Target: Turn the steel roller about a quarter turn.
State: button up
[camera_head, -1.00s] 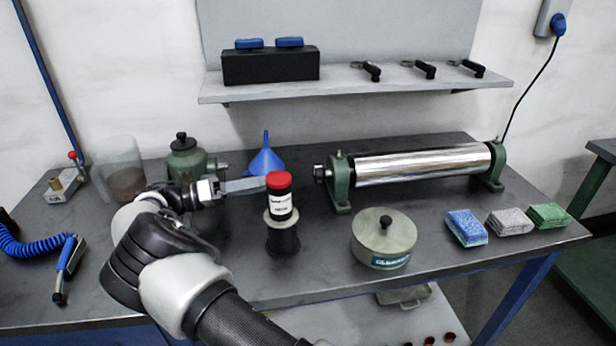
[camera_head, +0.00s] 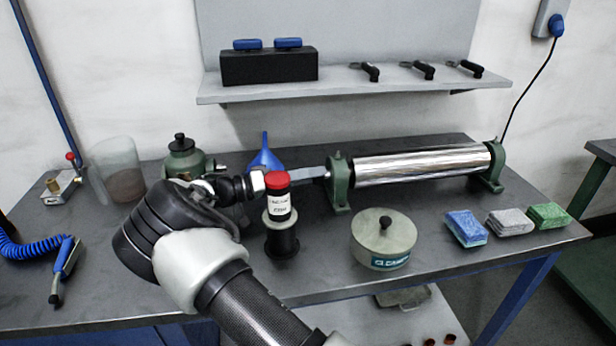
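The shiny steel roller (camera_head: 420,164) lies level between two green bearing stands, the left one (camera_head: 340,184) and the right one (camera_head: 493,167), on the dark bench. My gripper (camera_head: 326,173) reaches in from the left, level, behind a red-capped bottle. Its flat grey finger ends at the left stand, where the roller's dark shaft end is. The finger covers most of that shaft end, so I cannot tell whether they touch. Only one finger edge shows, so the opening is hidden.
The red-capped bottle (camera_head: 278,196) stands on a dark holder (camera_head: 282,240) just in front of my gripper. A blue funnel (camera_head: 265,155) is close behind it. A lidded round tin (camera_head: 384,240) and several sponges (camera_head: 466,228) stand in front of the roller. A shelf (camera_head: 355,85) hangs above.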

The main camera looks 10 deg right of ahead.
jog(key=c, duration=1)
jog(key=n+p, duration=0.2)
jog(key=n, duration=0.2)
jog(key=shift+r+y, duration=0.15)
jog(key=shift+y, duration=0.15)
jog(key=n+g+p, duration=0.1)
jog(key=n+p, duration=0.1)
jog(key=n, duration=0.3)
jog(key=shift+w, duration=0.1)
jog(key=n+g+p, duration=0.1)
jog(key=n, duration=0.2)
jog(key=shift+n+y+p, duration=0.3)
jog(key=shift+n+p, duration=0.05)
jog(key=shift+n, duration=0.05)
jog(key=n, duration=0.3)
jog(key=shift+w+n+g+p, duration=0.1)
jog(key=shift+n+g+p, duration=0.2)
jog(key=shift+p, duration=0.05)
